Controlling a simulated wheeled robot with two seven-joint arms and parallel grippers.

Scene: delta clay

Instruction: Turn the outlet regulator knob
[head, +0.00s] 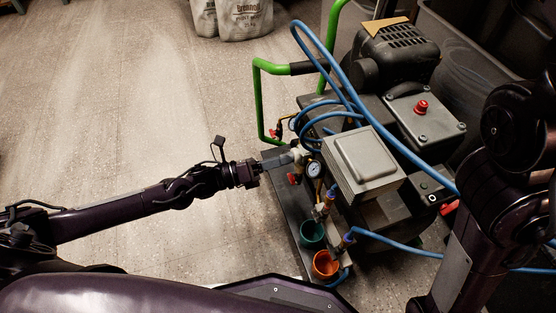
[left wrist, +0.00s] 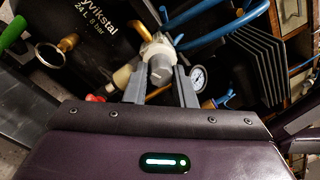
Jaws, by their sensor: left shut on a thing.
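The outlet regulator is a pale, cream-coloured body with a grey knob (left wrist: 160,70) at its near end, in the upper middle of the left wrist view. My left gripper (left wrist: 161,84) has a grey finger on each side of this knob and is shut on it. In the head view, my left gripper (head: 285,157) reaches in from the left to the regulator on the compressor's near left side, and its fingers largely hide the knob there. A round pressure gauge (head: 313,170) sits just right of the regulator; it also shows in the left wrist view (left wrist: 197,77). My right gripper is out of view.
The compressor carries a dark motor (head: 400,55), a finned grey block (head: 362,165) and a red button (head: 421,106). Blue hoses (head: 335,65) loop around it. A green handle (head: 258,100) rises behind. Left floor is open.

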